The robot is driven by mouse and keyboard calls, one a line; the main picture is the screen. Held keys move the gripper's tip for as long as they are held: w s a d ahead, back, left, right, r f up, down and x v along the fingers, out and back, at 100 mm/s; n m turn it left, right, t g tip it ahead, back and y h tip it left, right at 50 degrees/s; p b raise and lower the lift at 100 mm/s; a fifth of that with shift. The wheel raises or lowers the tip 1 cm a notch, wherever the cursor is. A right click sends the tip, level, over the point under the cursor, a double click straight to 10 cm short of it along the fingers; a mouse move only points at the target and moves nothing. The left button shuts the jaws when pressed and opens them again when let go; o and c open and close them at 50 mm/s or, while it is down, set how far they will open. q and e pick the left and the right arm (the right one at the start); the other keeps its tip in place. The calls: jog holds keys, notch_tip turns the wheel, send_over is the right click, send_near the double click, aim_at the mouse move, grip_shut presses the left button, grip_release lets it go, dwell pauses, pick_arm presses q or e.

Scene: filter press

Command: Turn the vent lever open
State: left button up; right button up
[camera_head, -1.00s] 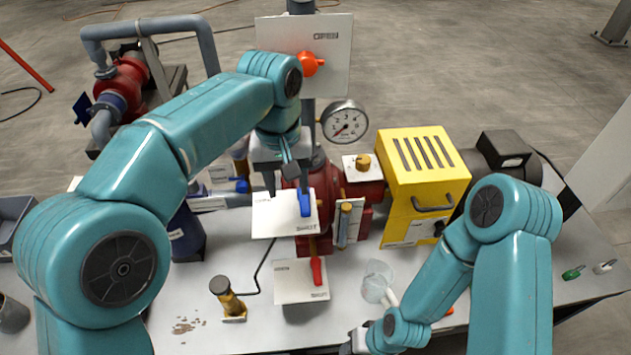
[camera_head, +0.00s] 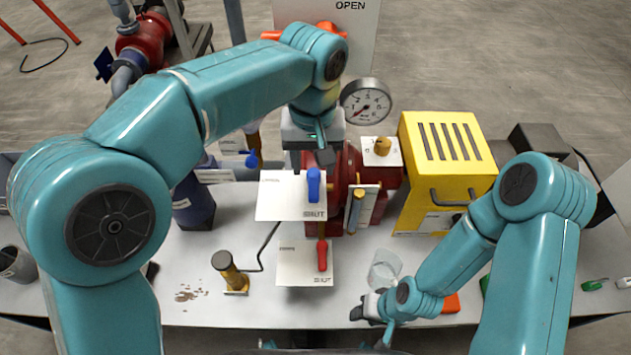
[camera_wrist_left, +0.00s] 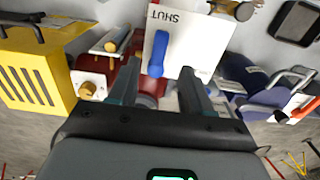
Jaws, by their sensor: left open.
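A blue lever (camera_head: 313,185) hangs down on a white plate (camera_head: 280,200) marked SHUT. A red lever (camera_head: 322,255) is on a lower plate (camera_head: 292,264), and an orange lever (camera_head: 327,29) is on a tall plate (camera_head: 358,60) marked OPEN. The smaller labels are too small to tell which is the vent lever. My left gripper (camera_head: 317,158) is just above the blue lever, open and empty. In the left wrist view the blue lever (camera_wrist_left: 158,54) shows between its fingers, apparently apart from them. My right gripper (camera_head: 366,308) is low near a clear cup; its jaws are unclear.
A pressure gauge (camera_head: 366,101) and a yellow slotted box (camera_head: 447,165) stand right of the left gripper. A brass-topped post (camera_head: 229,272) and a clear cup (camera_head: 385,268) are on the grey table (camera_head: 190,255).

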aim_at(314, 189)
pick_arm(q)
jog(key=f, duration=0.6)
jog(key=shift+s+a, duration=0.1)
jog(key=shift+s, duration=0.1)
jog(key=shift+w+f, duration=0.2)
jog(key=shift+f, duration=0.2)
jog(key=shift+s, duration=0.1)
jog(key=shift+c, duration=0.9)
grip_shut()
